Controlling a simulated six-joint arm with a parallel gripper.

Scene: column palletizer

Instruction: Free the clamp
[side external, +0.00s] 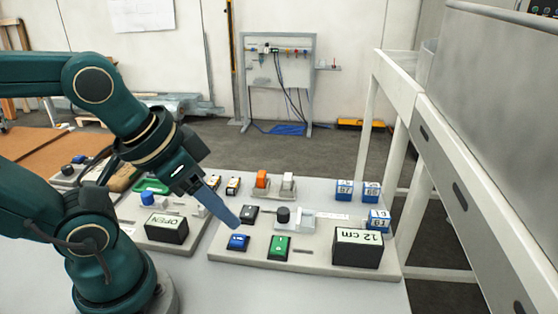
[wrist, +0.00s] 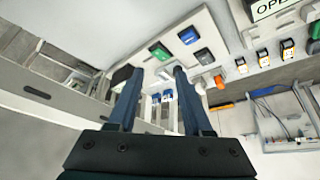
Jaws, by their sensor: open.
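In the side view my gripper (side external: 222,206) points down and right over the left part of the front panel (side external: 225,256); its fingers overlap in that view. In the wrist view my gripper (wrist: 155,82) shows two fingers apart, with nothing between them. The panel carries blue (side external: 237,242), green (side external: 280,247) and black (side external: 249,214) square buttons. A black knob (side external: 283,214) stands beside a pale slide and ruler strip (side external: 325,216). A box (side external: 357,248) reads "12 cm". On the left panel a box (side external: 167,229) reads "OPEN". I cannot tell which part is the clamp.
A blue knob (side external: 147,198) is on the left panel. Numbered blue blocks (side external: 345,190) sit at the right. A grey frame (side external: 398,110) rises right of the table. Bare table lies in front.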

